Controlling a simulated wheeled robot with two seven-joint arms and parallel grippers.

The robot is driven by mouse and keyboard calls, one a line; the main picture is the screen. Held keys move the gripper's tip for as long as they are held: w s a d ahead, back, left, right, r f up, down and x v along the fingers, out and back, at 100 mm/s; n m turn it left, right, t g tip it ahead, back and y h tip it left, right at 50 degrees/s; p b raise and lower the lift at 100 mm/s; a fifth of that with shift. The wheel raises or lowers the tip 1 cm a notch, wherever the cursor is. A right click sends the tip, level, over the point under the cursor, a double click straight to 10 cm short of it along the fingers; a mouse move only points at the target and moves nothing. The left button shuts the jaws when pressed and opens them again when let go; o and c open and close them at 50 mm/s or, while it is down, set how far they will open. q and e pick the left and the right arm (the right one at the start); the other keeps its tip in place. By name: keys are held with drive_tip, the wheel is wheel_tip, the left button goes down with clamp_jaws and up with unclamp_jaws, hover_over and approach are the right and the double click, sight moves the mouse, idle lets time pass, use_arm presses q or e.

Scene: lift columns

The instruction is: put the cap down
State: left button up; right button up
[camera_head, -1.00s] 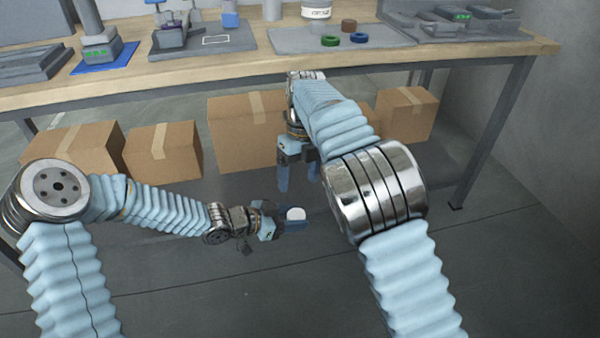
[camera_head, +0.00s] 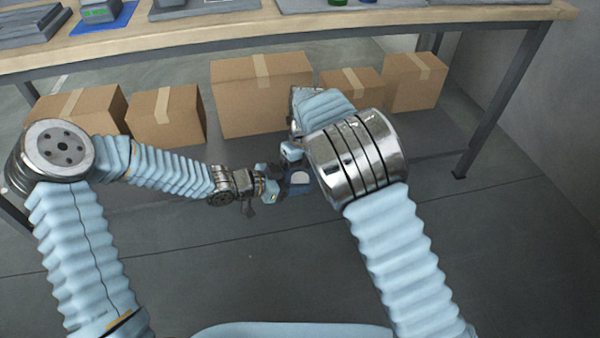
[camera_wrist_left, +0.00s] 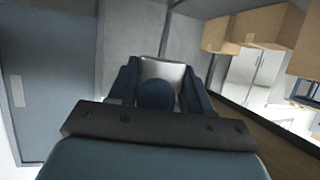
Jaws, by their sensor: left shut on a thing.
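The white cap (camera_head: 300,178) sits between the dark blue fingers of my left gripper (camera_head: 297,187), in the air in front of the workbench and below the height of its top. In the left wrist view the pale cap (camera_wrist_left: 163,72) shows between the two fingers, which are shut on it. My right gripper (camera_head: 291,151) is just above and beside the left one. Its fingers are mostly hidden by its own arm and overlap the left gripper in the picture, so I cannot tell whether they touch or how they stand.
The workbench (camera_head: 300,32) runs across the top, with trays and a green ring (camera_head: 338,2) cut off at the picture's edge. Several cardboard boxes (camera_head: 262,95) stand beneath it. A bench leg (camera_head: 505,100) is at the right. The floor (camera_head: 240,270) in front is bare.

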drive_tip(key=c, duration=1)
use_arm(q)
drive_tip(key=o, duration=0.9)
use_arm(e)
drive_tip(key=shift+a, duration=0.1)
drive_tip(key=shift+c, duration=0.6)
use_arm(q)
drive_tip(key=o, duration=0.3)
drive_tip(key=shift+a, duration=0.1)
